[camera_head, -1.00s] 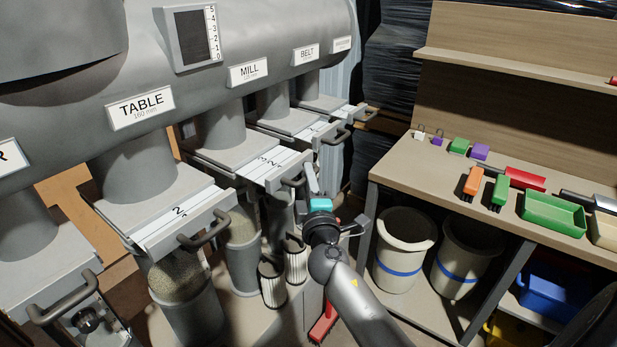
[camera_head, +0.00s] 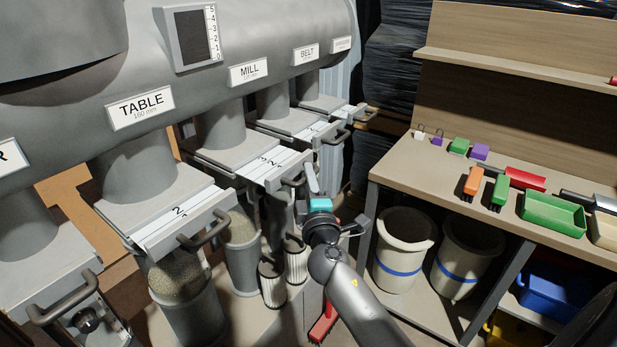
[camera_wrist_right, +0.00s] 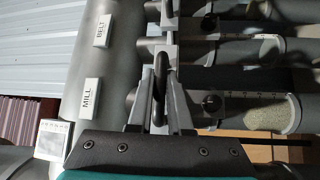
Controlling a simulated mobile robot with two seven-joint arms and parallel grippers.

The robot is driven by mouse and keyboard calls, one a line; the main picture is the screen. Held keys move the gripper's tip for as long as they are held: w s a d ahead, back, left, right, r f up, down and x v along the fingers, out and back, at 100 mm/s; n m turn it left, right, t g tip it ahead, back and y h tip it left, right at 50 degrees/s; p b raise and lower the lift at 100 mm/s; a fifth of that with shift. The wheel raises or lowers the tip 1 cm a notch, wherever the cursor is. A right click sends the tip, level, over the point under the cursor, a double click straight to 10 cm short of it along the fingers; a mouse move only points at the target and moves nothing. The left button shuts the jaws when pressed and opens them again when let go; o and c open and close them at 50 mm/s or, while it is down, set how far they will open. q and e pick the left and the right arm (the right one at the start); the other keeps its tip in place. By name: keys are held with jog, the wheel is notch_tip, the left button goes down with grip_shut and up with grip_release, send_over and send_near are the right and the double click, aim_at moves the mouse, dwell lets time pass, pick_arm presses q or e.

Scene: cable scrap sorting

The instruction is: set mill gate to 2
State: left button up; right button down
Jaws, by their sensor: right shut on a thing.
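The mill gate (camera_head: 262,168) is a pale slide plate with number marks below the pipe labelled MILL (camera_head: 248,72). Several numbers show on it, but I cannot tell which one it is set at. Its dark bar handle (camera_head: 293,181) sticks out at the front. My right gripper (camera_head: 312,180) is at this handle, and in the right wrist view its fingers (camera_wrist_right: 160,118) are shut on the dark handle (camera_wrist_right: 160,80). The MILL label (camera_wrist_right: 90,97) shows there too. The fingertips are partly hidden in the head view. My left gripper is not in view.
The table gate (camera_head: 180,222), with its handle, is at the near left; the belt gate (camera_head: 318,130) is just beyond the mill gate. Filter cartridges (camera_head: 272,283) stand below my right gripper. A workbench (camera_head: 400,170) with brushes and a green tray (camera_head: 552,215) is at right.

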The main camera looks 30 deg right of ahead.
aim_at(295, 170)
jog(key=w, duration=0.1)
jog(key=w+a+b, duration=0.1)
jog(key=w, duration=0.1)
jog(key=shift+a, duration=0.15)
dwell(0.4)
jog(key=c, duration=0.8)
grip_release()
jog(key=shift+c, duration=0.2)
jog(key=shift+s, duration=0.1)
jog(key=b+v, duration=0.2)
jog(key=v, duration=1.3)
